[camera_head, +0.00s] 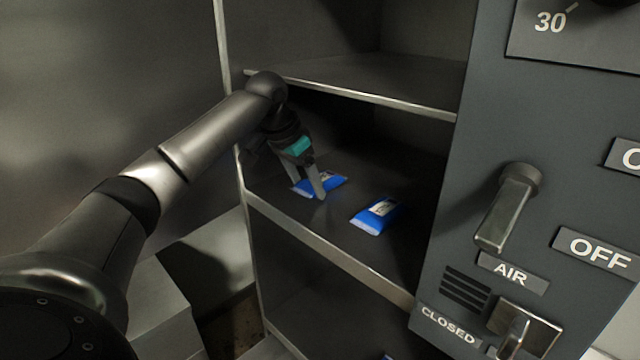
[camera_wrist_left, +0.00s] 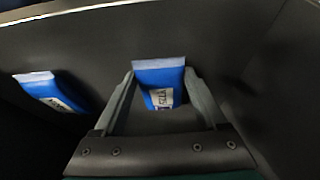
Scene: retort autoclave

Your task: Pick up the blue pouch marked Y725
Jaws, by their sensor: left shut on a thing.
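My left gripper (camera_head: 318,184) reaches into the middle shelf (camera_head: 290,212) of the cabinet, with its fingers down at a blue pouch (camera_head: 334,184). In the left wrist view this pouch (camera_wrist_left: 160,80) lies between the two fingers of the gripper (camera_wrist_left: 160,86), which are shut on it. Its white label carries small print that I cannot read with certainty. A second blue pouch (camera_head: 377,215) lies apart on the same shelf, to the right in the head view. It also shows at the left of the left wrist view (camera_wrist_left: 50,92). My right gripper is out of view.
An upper shelf (camera_head: 370,84) hangs above my left gripper. A control panel with a grey lever (camera_head: 508,207) and a switch (camera_head: 522,328) stands at the right. The cabinet's left side edge (camera_head: 240,170) is close to my left arm.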

